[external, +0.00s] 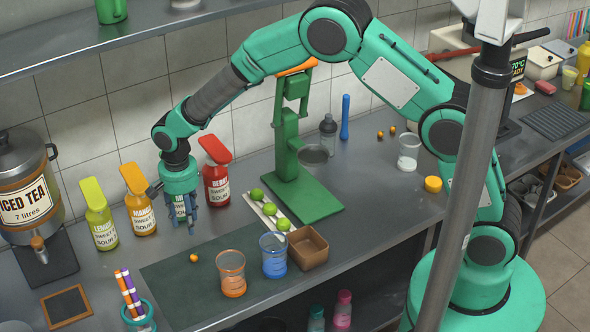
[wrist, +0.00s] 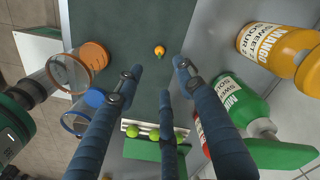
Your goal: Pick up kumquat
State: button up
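A small orange kumquat (external: 194,258) lies on the dark mat (external: 165,275) on the counter, left of the orange-tinted glass. It also shows in the wrist view (wrist: 159,51), just beyond the fingertips. Two more small orange fruits (external: 386,132) lie at the back of the counter, right of the blue stick. My gripper (external: 183,226) hangs fingers down above the counter, behind the near kumquat and in front of the sauce bottles. In the wrist view its blue fingers (wrist: 158,68) are spread apart, with nothing between them.
An orange-tinted glass (external: 231,275) and a blue-tinted glass (external: 273,256) stand right of the kumquat, near a brown box (external: 308,247). Sauce bottles (external: 216,180) line the wall behind my gripper. A green press (external: 291,160) stands to the right, with limes on a white rack.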

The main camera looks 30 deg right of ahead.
send_over(193, 255)
jog(key=shift+f+b, duration=0.4)
jog(key=shift+f, duration=3.8)
jog(key=shift+f, duration=0.15)
jog(key=shift+f+b, duration=0.45)
jog(key=shift+f, duration=2.05)
jog(key=c, duration=0.8)
